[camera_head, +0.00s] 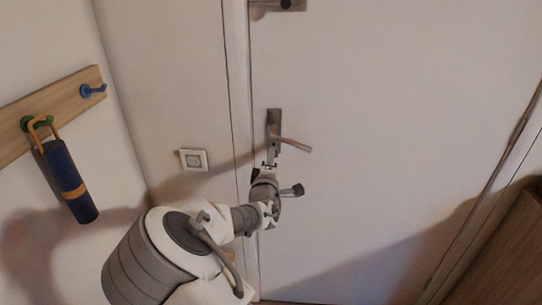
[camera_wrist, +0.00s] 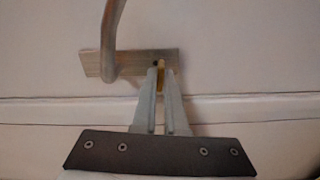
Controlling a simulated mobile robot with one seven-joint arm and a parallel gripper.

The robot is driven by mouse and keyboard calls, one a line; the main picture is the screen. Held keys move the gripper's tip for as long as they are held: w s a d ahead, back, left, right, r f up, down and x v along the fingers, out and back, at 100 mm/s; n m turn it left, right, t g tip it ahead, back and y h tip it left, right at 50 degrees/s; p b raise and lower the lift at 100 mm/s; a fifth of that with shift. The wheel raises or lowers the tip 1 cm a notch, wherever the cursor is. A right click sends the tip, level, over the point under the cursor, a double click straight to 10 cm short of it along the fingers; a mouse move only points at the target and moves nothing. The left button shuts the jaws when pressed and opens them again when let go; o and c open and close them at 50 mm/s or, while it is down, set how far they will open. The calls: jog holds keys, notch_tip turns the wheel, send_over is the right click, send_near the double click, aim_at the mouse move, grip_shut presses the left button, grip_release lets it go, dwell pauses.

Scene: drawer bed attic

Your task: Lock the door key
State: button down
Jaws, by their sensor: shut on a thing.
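The white door (camera_head: 380,130) looks shut and fills the middle of the head view. Its metal lock plate (camera_head: 274,122) carries a lever handle (camera_head: 296,146) that points right. In the wrist view the plate (camera_wrist: 133,63) lies sideways, with the curved lever (camera_wrist: 109,45) on its left part. My gripper (camera_head: 270,157) is at the lower end of the plate, below the lever. In the wrist view my gripper (camera_wrist: 161,74) is shut on a small brass-coloured key (camera_wrist: 162,80) at the plate's right part. The key is mostly hidden between the fingers, so its turn angle cannot be told.
A second metal fitting (camera_head: 282,4) is at the door's top left. A wall socket (camera_head: 193,160) is left of the door frame. A wooden hook rail (camera_head: 55,110) with a hanging blue cylinder (camera_head: 70,182) is at the left. Wooden furniture (camera_head: 510,255) stands at lower right.

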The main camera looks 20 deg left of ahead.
jog(key=shift+n, duration=0.6)
jog(key=c, duration=1)
grip_release()
jog(key=shift+o, duration=0.2)
jog(key=p+v, duration=0.1)
jog(key=v, duration=1.6)
jog(key=shift+s+p, duration=0.25)
jog(key=shift+p, duration=0.1)
jog(key=shift+w, duration=0.1)
